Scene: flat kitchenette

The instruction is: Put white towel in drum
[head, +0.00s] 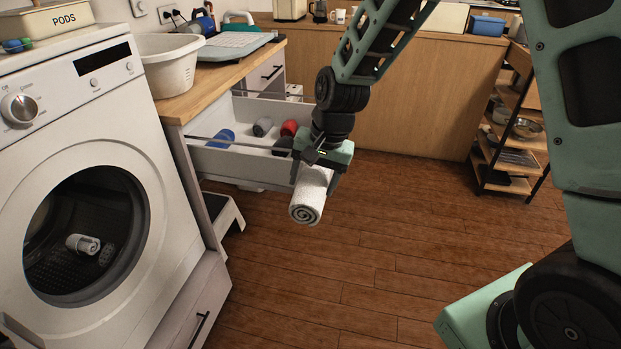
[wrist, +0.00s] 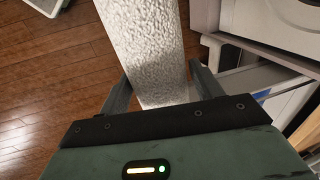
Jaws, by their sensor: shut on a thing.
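A rolled white towel (head: 309,196) hangs from my gripper (head: 321,165), tilted, above the floor in front of the open drawer. The gripper is shut on it; in the wrist view the towel (wrist: 147,45) stands between the two fingers (wrist: 158,92). The washing machine's drum (head: 85,238) is open at the left, and no door covers its opening. A white rolled towel (head: 83,243) with grey marks lies inside the drum. My gripper is to the right of the drum, well apart from it.
An open white drawer (head: 232,166) holds blue, grey and red rolls. A white basin (head: 170,65) sits on the counter. A rack (head: 510,130) stands at the right. The wooden floor in the middle is clear.

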